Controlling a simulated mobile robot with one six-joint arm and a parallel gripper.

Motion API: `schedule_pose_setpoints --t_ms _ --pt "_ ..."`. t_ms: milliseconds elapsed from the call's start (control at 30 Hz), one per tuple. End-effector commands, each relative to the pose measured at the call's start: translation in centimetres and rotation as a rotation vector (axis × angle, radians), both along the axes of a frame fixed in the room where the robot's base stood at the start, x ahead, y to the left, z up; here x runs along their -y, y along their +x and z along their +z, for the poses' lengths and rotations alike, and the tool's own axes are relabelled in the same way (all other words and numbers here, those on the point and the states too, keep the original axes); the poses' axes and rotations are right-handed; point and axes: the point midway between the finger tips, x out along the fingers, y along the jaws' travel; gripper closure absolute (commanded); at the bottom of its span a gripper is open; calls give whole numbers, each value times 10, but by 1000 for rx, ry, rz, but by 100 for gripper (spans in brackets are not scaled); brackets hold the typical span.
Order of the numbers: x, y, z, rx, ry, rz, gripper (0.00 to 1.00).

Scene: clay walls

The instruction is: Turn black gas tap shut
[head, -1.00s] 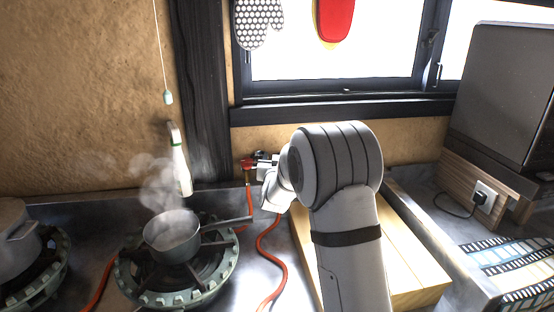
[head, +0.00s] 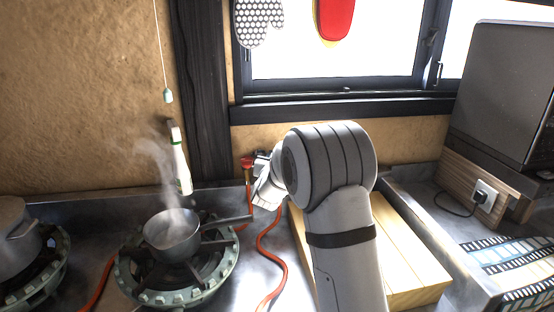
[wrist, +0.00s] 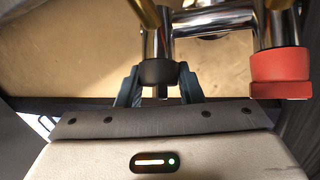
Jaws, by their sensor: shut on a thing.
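The black gas tap (wrist: 158,72) is in the middle of the wrist view, a dark rounded knob on a chrome pipe. My gripper (wrist: 159,80) is shut on it, one blue-grey finger on each side. The red tap (wrist: 281,75) sits to its right on the same chrome pipework, apart from my fingers. In the head view, my gripper (head: 263,166) is at the wall behind the stove, just right of the red tap (head: 247,162). There, the black tap is too small and too covered to make out clearly.
A steaming saucepan (head: 171,236) stands on the burner, its handle pointing right towards my wrist. Orange hoses (head: 272,262) run over the steel counter. A wooden board (head: 413,262) lies under my arm. A larger pot (head: 14,231) stands at far left.

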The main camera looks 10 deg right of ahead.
Motion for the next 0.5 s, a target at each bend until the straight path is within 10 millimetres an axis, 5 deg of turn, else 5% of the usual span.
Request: schedule_pose_setpoints --t_ms 500 --pt "1 0 1 1 170 -205 89"
